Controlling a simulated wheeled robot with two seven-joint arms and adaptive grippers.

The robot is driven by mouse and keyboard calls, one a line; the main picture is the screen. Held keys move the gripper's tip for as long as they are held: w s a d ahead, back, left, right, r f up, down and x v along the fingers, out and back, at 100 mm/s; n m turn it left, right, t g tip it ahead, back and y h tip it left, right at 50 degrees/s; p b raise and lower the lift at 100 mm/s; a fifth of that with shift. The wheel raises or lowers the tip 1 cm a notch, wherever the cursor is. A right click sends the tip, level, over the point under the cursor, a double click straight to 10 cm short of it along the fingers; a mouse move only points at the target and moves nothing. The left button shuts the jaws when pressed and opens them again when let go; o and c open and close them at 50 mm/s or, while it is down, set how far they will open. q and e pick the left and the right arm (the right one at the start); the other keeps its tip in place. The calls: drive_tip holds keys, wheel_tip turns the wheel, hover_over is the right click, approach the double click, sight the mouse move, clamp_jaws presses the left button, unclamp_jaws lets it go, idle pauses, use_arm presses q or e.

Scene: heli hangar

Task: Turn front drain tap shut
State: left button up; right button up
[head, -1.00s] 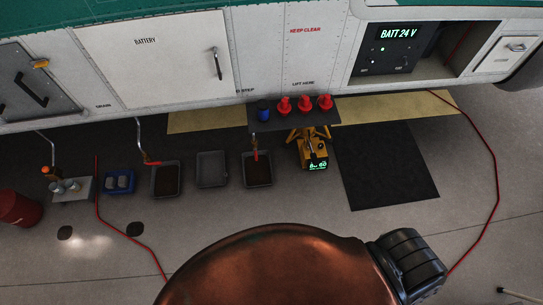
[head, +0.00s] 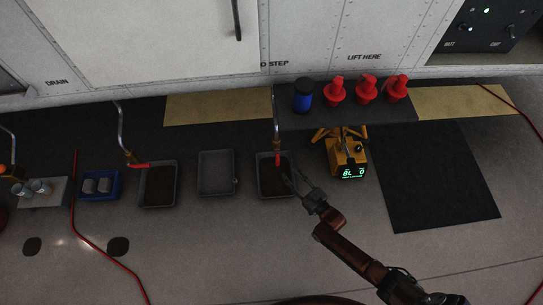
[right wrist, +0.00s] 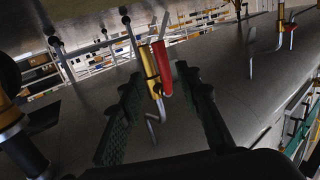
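A drain tap with a red handle (head: 277,158) hangs on a thin pipe over the right-hand drip tray (head: 264,190). Its handle points down along the pipe. A second tap has a red handle (head: 139,165) lying sideways over the left tray (head: 152,203). No label shows which is the front one. My right gripper (head: 297,184) is just right of the right-hand tap. In the right wrist view the gripper (right wrist: 161,105) is open, with the brass tap body and red handle (right wrist: 162,68) in line with the finger gap; contact cannot be told. My left gripper is out of view.
An empty tray (head: 216,188) lies between the two taps. A yellow jack (head: 345,157) stands right of the tap. A black mat (head: 432,180) lies further right.

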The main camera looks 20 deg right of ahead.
sight(278, 160)
drive_tip(key=shift+t+y, duration=0.3)
drive_tip(key=b+x, duration=0.1)
drive_tip(key=x, duration=0.2)
drive_tip(key=b+x, duration=0.1)
drive_tip(key=x, duration=0.1)
drive_tip(key=b+x, duration=0.1)
drive_tip(key=x, duration=0.2)
drive_tip(key=shift+w+a+r, duration=0.15)
drive_tip(key=shift+w+r, duration=0.1)
drive_tip(key=shift+r, duration=0.1)
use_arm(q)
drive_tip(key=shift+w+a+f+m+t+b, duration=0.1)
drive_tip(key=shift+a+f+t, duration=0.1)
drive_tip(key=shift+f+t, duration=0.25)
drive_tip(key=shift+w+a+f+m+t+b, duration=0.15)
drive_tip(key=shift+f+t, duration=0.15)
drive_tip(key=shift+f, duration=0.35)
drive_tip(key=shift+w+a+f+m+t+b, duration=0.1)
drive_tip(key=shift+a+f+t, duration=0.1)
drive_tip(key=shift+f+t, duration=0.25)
use_arm(e)
drive_tip(key=shift+w+a+r, duration=0.15)
drive_tip(key=shift+w+r, duration=0.05)
drive_tip(key=shift+w, duration=0.25)
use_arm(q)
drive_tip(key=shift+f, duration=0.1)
use_arm(e)
drive_tip(key=shift+c, duration=0.6)
clamp_jaws()
